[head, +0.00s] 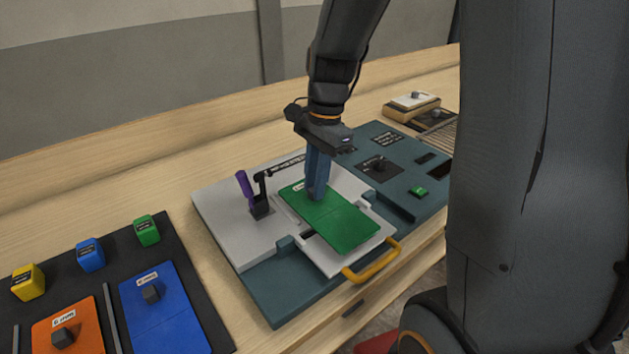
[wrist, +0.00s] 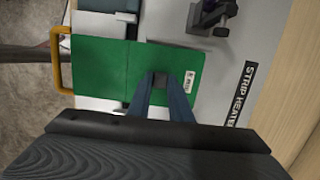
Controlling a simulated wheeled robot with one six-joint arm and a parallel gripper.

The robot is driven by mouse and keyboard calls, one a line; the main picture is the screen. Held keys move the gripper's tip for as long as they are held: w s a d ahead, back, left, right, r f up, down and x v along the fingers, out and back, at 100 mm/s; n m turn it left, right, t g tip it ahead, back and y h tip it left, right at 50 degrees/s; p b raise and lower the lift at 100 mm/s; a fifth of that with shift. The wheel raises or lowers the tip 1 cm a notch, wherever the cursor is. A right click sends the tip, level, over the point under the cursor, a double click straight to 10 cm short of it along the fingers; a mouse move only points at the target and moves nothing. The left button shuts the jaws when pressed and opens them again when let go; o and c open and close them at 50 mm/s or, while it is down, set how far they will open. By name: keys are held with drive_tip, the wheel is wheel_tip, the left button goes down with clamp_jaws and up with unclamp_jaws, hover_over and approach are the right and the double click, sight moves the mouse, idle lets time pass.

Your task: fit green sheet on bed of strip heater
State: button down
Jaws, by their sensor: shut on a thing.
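The green sheet (head: 335,217) is a flat rectangle with a small white label near one end and a dark knob. It lies over the white bed (head: 378,240) of the strip heater (head: 225,215); I cannot tell whether it rests fully on it. My gripper (head: 315,193) points down and is shut on the sheet's knob. In the wrist view the fingers (wrist: 160,85) close on the knob of the green sheet (wrist: 100,75), beside the label. Part of the bed under the sheet is hidden.
A purple-handled clamp (head: 245,188) stands left of the sheet, and a yellow handle (head: 372,262) is at the bed's front. A dark mat at left holds an orange sheet (head: 68,328), a blue sheet (head: 165,310) and small coloured blocks. A control panel (head: 378,166) lies behind right.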

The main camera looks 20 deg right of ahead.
drive_tip(key=shift+f, duration=0.7)
idle(0.6)
drive_tip(key=c, duration=1.5)
unclamp_jaws()
drive_tip(key=shift+c, duration=0.2)
drive_tip(key=r, duration=0.2)
drive_tip(key=r+b, duration=0.1)
drive_tip(key=r, duration=0.1)
drive_tip(key=d+r, duration=0.1)
drive_tip(key=r, duration=0.1)
drive_tip(key=shift+w+r, duration=0.2)
drive_tip(key=shift+r, duration=0.15)
drive_tip(key=shift+r+b, duration=0.3)
drive_tip(key=shift+r, duration=0.25)
